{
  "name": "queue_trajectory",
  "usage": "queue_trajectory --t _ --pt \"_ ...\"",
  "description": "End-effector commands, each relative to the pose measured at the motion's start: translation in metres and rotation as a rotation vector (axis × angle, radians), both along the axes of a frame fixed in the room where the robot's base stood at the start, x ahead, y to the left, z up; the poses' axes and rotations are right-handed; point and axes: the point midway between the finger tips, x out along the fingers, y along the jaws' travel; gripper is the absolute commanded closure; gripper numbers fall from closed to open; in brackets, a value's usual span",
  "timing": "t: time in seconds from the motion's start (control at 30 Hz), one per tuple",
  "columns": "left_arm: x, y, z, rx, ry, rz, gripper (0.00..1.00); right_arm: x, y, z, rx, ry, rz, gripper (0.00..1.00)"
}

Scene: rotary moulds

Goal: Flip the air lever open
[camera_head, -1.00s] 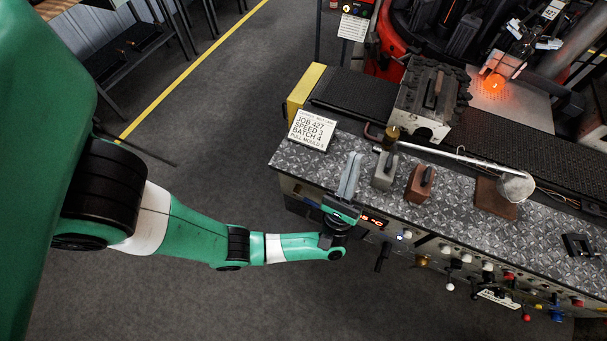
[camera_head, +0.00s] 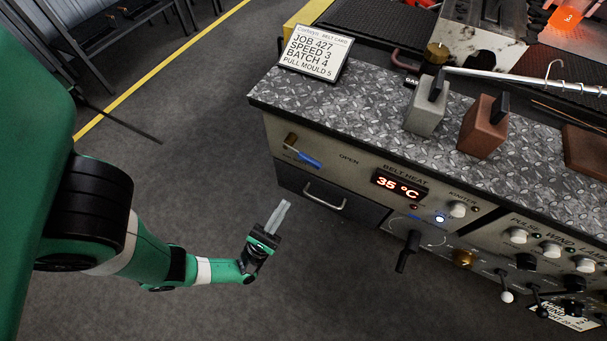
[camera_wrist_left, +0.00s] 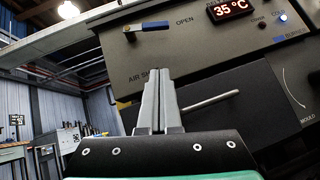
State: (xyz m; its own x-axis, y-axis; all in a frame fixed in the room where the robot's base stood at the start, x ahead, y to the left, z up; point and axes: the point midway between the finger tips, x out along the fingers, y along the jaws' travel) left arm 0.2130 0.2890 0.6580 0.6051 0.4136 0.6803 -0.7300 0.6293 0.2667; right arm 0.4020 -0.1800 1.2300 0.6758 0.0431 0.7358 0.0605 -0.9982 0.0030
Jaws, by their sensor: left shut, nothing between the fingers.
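The air lever (camera_head: 308,160) is a blue handle on a brass fitting at the upper left of the console's front panel. It lies roughly level, pointing right towards the printed word OPEN. The lever also shows in the left wrist view (camera_wrist_left: 152,27), above the lettering that begins AIR SH, partly hidden by my fingers. My left gripper (camera_head: 283,208) is shut and empty, in front of the panel and apart from the lever, below and left of it in the head view. Its fingers (camera_wrist_left: 157,80) point up towards the panel. My right gripper is not in view.
A drawer handle (camera_head: 324,196) sticks out below the lever. A lit heat display (camera_head: 398,185), knobs and a black mould handle (camera_head: 407,252) lie to the right. A job card (camera_head: 314,52), a grey block (camera_head: 427,110) and a brown block (camera_head: 482,127) stand on top. Floor is free at left.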

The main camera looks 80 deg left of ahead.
Motion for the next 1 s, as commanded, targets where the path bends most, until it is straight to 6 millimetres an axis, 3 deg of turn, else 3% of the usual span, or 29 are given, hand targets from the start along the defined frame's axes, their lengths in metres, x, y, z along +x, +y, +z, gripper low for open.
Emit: queue_trajectory --t 0.47,0.6,0.73,1.0 --pt "0.055 0.039 0.067 0.003 -0.005 0.005 1.00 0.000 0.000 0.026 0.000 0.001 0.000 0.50" --pt "0.061 0.035 0.090 0.001 -0.003 -0.002 1.00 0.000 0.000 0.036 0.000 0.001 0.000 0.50" --pt "0.064 0.033 0.101 0.001 -0.003 -0.001 1.00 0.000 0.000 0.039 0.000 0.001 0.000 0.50" --pt "0.065 0.032 0.103 0.001 -0.001 0.001 1.00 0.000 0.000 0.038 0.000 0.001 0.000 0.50"
